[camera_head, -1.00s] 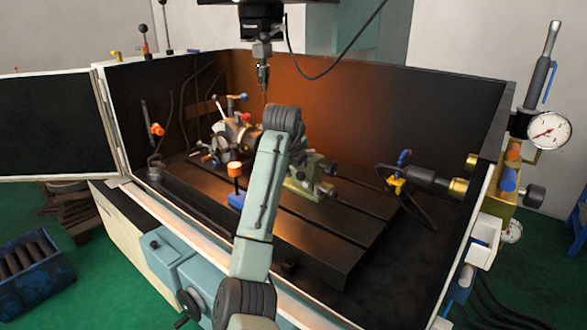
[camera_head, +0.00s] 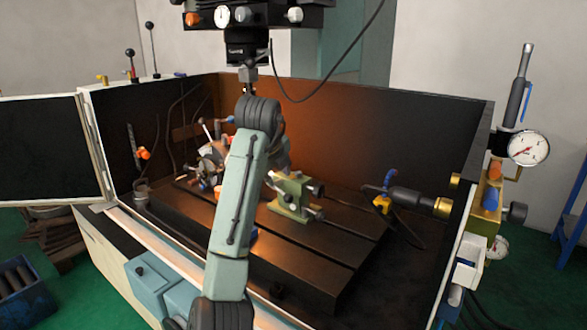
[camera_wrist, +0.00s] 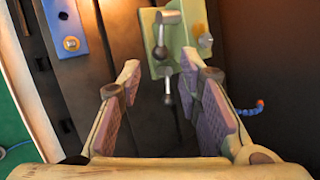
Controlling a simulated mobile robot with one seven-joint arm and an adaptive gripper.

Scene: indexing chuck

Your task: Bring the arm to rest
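My arm (camera_head: 240,190) reaches up and over the front wall of the machine enclosure, in front of the bed, in the head view. It partly covers the indexing chuck (camera_head: 212,165) on the left of the bed. My gripper is hidden in the head view. In the wrist view my gripper (camera_wrist: 160,75) is open, with its two padded fingers wide apart and nothing between them. The green tailstock (camera_wrist: 176,45) lies beyond the fingertips there. It also stands on the slotted bed in the head view (camera_head: 288,197).
The dark slotted bed (camera_head: 315,262) has bare room at its front right. A spindle head (camera_head: 248,48) hangs above. A nozzle assembly (camera_head: 410,198) juts in from the right wall. A dial gauge (camera_head: 528,148) stands outside. A blue block (camera_wrist: 65,25) is at upper left.

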